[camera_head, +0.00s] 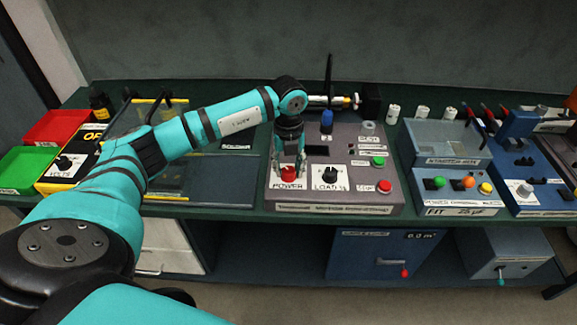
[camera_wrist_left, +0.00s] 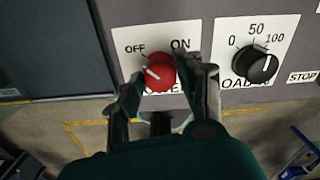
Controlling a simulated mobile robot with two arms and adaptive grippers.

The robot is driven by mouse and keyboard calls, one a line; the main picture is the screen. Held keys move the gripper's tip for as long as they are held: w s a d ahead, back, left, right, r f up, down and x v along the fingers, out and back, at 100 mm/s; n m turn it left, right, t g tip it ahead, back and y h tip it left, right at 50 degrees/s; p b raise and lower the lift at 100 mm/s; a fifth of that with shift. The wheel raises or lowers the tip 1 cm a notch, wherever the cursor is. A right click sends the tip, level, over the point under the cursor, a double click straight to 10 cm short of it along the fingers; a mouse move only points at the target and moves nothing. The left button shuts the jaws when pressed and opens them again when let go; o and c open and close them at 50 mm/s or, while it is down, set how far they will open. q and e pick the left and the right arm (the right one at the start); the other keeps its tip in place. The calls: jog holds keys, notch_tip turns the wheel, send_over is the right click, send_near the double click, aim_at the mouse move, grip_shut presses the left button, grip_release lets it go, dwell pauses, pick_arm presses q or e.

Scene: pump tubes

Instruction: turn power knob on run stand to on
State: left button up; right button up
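The red power knob (camera_head: 289,175) is on the grey run stand (camera_head: 330,150), at its front left, on a white POWER label. In the left wrist view the red knob (camera_wrist_left: 161,70) sits below the words OFF and ON. Its white mark lies on its left side, the OFF side. My left gripper (camera_head: 289,163) points down over the knob. In the wrist view its two fingers (camera_wrist_left: 163,82) stand on either side of the knob, open, with small gaps seeming to remain. Contact is hard to tell. My right gripper is not in view.
The black LOAD knob (camera_wrist_left: 256,64) is just right of the power knob. A green button (camera_head: 377,162) and a red STOP button (camera_head: 384,186) are farther right. A blue knob (camera_head: 326,121) stands behind. Blue-grey control boxes (camera_head: 456,205) stand to the right.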

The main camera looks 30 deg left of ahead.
pick_arm(q)
jog(key=c, duration=0.6)
jog(key=shift+m, duration=0.3)
jog(key=m+b, duration=0.1)
jog(key=m, duration=0.1)
jog(key=shift+m+b, duration=0.35)
jog(key=shift+m, duration=0.05)
jog(key=m+b, duration=0.1)
jog(key=m, duration=0.2)
jog(key=shift+m+b, duration=0.3)
jog(key=shift+b, duration=0.05)
jog(key=m+b, duration=0.2)
jog(key=m, duration=0.3)
jog(key=m+b, duration=0.2)
jog(key=m, duration=0.4)
jog(key=shift+r, duration=0.1)
